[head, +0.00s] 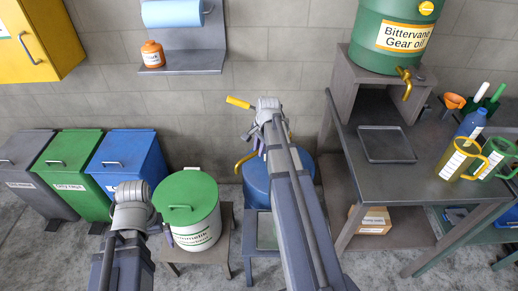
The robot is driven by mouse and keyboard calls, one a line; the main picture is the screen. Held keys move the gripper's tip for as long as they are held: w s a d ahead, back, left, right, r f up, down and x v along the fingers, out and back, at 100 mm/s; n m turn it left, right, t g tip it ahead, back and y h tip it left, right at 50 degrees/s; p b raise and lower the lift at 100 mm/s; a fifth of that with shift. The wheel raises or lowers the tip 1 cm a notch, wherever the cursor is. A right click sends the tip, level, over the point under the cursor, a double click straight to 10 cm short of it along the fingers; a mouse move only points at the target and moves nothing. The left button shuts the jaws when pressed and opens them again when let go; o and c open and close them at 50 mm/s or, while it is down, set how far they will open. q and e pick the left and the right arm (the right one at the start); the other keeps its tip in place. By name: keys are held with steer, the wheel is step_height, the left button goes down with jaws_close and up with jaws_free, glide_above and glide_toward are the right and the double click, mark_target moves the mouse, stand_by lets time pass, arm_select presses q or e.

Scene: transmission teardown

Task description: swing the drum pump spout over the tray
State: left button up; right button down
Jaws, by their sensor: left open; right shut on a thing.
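A blue drum (256,186) stands at the middle back, partly hidden behind my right arm. The drum pump has a yellow handle (240,102) sticking out to the left and a curved yellow spout (242,162) lower down, its end pointing down and left. My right gripper (256,140) is at the pump, shut on the spout; the contact is mostly hidden by my wrist. A low grey tray (267,229) is in front of the drum, partly covered by my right arm. My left gripper (133,192) is open and empty, left of the white bucket; its fingertips are hard to see.
A white bucket with a green lid (192,208) stands left of the drum. At right, a table (435,185) holds another flat tray (387,144), jugs (458,159) and a green gear oil barrel (395,35) on a stand.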

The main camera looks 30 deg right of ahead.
steer(key=shift+s, duration=0.1)
stand_by(0.7)
steer(key=s+d+n+g+y, duration=0.1)
steer(key=s+d+n, duration=0.5)
steer(key=s+n, duration=0.3)
steer(key=shift+d+n, duration=0.25)
steer(key=shift+n, duration=0.15)
stand_by(0.4)
steer(key=c, duration=0.8)
jaws_free()
steer(key=shift+o, duration=0.2)
